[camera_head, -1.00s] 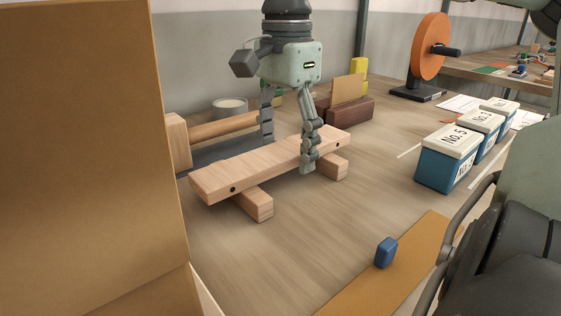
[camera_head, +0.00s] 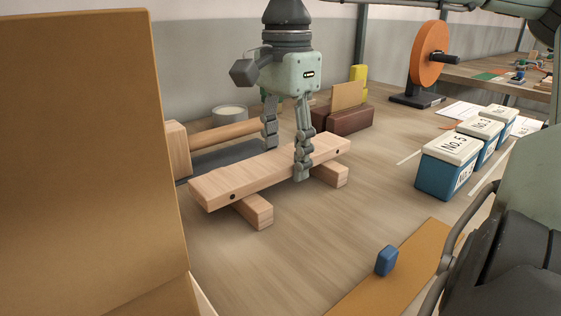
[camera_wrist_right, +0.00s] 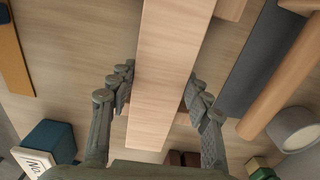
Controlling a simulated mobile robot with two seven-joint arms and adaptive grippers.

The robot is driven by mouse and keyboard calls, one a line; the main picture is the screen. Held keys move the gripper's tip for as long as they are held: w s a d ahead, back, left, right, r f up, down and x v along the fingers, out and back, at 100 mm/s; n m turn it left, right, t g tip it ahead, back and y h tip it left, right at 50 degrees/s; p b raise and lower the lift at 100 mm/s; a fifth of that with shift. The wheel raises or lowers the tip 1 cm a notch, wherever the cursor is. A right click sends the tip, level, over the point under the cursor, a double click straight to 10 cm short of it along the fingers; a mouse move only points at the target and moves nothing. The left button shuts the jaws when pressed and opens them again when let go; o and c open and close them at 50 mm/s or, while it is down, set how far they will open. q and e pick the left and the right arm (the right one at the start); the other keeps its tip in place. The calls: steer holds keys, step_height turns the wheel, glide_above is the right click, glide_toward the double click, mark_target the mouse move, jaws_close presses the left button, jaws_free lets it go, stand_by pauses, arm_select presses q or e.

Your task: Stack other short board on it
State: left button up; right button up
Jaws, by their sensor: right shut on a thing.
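A long light wooden board (camera_head: 225,187) with dark holes in its near side lies level across two short wooden pieces, one under its left part (camera_head: 256,211) and one under its right part (camera_head: 331,174). I cannot tell whether it is lifted slightly off them. My right gripper (camera_head: 286,160) points down over the board, right of its middle. It is shut on the board, one finger on each long side. The right wrist view shows the board (camera_wrist_right: 165,60) running between the fingers (camera_wrist_right: 155,98). My left gripper is not in view.
Blue numbered boxes (camera_head: 447,168) stand right. A blue piece (camera_head: 386,260) sits on an orange strip at front. A large tan panel (camera_head: 85,150) blocks the left.

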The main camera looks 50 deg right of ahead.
mark_target(286, 155)
steer(key=shift+r+p, duration=1.6)
steer(key=shift+r, duration=0.4)
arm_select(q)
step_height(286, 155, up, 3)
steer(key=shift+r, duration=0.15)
arm_select(e)
steer(key=shift+f, duration=0.1)
step_height(286, 155, down, 4)
steer(key=b, duration=0.4)
steer(key=shift+f, duration=0.2)
step_height(286, 155, up, 2)
steer(key=shift+r+p, duration=0.2)
steer(key=shift+p, duration=0.75)
steer(key=shift+c, duration=0.7)
steer(key=shift+r, duration=0.1)
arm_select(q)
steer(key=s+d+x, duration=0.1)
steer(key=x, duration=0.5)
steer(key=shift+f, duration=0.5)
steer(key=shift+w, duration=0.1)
